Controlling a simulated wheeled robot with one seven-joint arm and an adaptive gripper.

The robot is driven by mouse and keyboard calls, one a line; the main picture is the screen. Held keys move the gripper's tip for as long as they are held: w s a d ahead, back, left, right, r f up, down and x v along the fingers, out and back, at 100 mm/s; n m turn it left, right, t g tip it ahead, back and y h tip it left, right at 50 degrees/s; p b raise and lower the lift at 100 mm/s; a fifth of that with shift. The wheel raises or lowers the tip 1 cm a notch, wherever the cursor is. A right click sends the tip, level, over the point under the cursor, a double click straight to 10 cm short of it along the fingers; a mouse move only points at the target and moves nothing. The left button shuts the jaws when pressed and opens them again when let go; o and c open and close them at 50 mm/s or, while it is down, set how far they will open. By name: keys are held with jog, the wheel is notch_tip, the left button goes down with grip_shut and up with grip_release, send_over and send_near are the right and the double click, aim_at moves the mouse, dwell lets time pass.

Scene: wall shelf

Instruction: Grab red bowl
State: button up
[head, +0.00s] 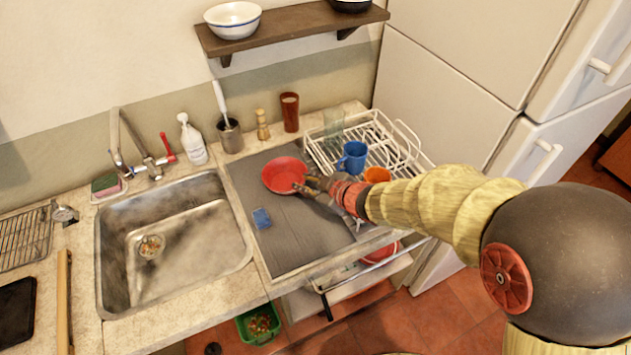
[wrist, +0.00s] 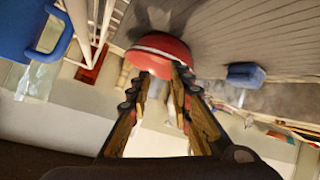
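The red bowl (head: 284,173) lies on the grey ribbed drainboard between the sink and the dish rack. It also shows at the top middle of the wrist view (wrist: 158,47). My gripper (head: 312,186) is at the bowl's right side in the head view. In the wrist view my gripper (wrist: 155,78) has its two fingers apart, with a clear gap between them. The fingertips are at the bowl's near edge, and the right one overlaps it. I cannot tell whether they touch it. The bowl's near right rim is partly hidden by the fingers in the head view.
A blue sponge (head: 261,218) lies on the drainboard (head: 290,245). The sink (head: 175,240) is left. An open drawer (head: 355,283) is below the counter edge.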

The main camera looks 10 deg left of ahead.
jog(key=s+a+r+n+y, duration=0.2)
jog(key=a+r+y, duration=0.1)
jog(key=a+r, duration=0.15)
jog(key=b, duration=0.3)
send_near(269, 185)
jog(key=shift+w+f+g, duration=0.15)
jog(key=shift+g, duration=0.15)
jog(key=shift+b+x, duration=0.45)
jog(key=shift+x, duration=0.45)
jog(key=b+x, duration=0.1)
jog(key=x, duration=0.3)
jog(key=shift+a+b, duration=0.25)
jog(key=shift+b, duration=0.05)
jog(key=shift+w+a, duration=0.45)
jog(key=shift+a, duration=0.1)
jog(key=shift+c, duration=1.3)
grip_shut()
